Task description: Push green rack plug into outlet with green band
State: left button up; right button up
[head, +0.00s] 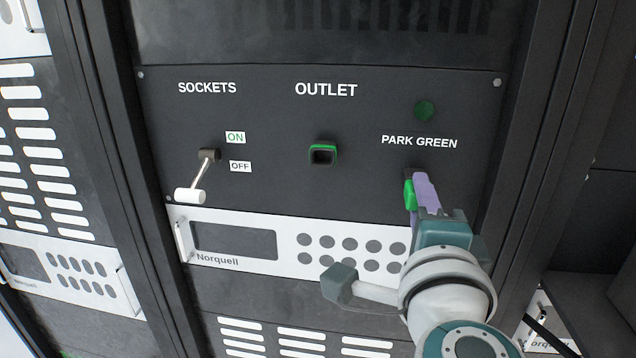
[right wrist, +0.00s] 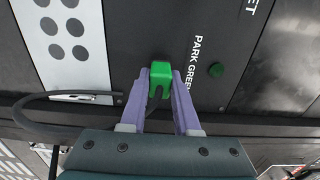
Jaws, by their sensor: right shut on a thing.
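The green plug (head: 409,195) is at the park position under the "PARK GREEN" label, on the right of the black panel. My right gripper (head: 424,185) is shut on it, with the purple fingers on its two sides; they also show in the right wrist view (right wrist: 161,85). The green plug (right wrist: 160,72) is between the fingertips there. I cannot tell whether it is still seated in its park holder. The outlet (head: 322,154) with a green band is left of the plug and slightly higher, under the "OUTLET" label, and looks empty. My left gripper is not in view.
A switch lever (head: 195,180) with a white knob points down, by the OFF label. A dark green round lamp (head: 425,110) is above the park label. A white Norquell unit (head: 235,240) lies below the panel. A black cable (right wrist: 60,94) runs at left in the wrist view.

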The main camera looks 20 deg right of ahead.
grip_shut()
jog(key=shift+s+a, duration=0.1)
dwell(0.8)
jog(key=shift+p+v, duration=0.35)
jog(key=shift+v, duration=2.5)
jog(key=w+a+r+p, duration=0.25)
jog(key=w+a, duration=0.25)
jog(key=a, duration=0.5)
jog(key=shift+w+a+r+b+x, duration=0.15)
jog(key=shift+b+x, duration=0.1)
jog(key=shift+x, duration=0.45)
jog(key=shift+a+b+x, duration=0.1)
jog(key=shift+b+x, duration=0.15)
jog(key=shift+x, duration=0.45)
jog(key=shift+w+a+r+b+x, duration=0.15)
jog(key=shift+b+x, duration=0.1)
jog(key=shift+x, duration=0.45)
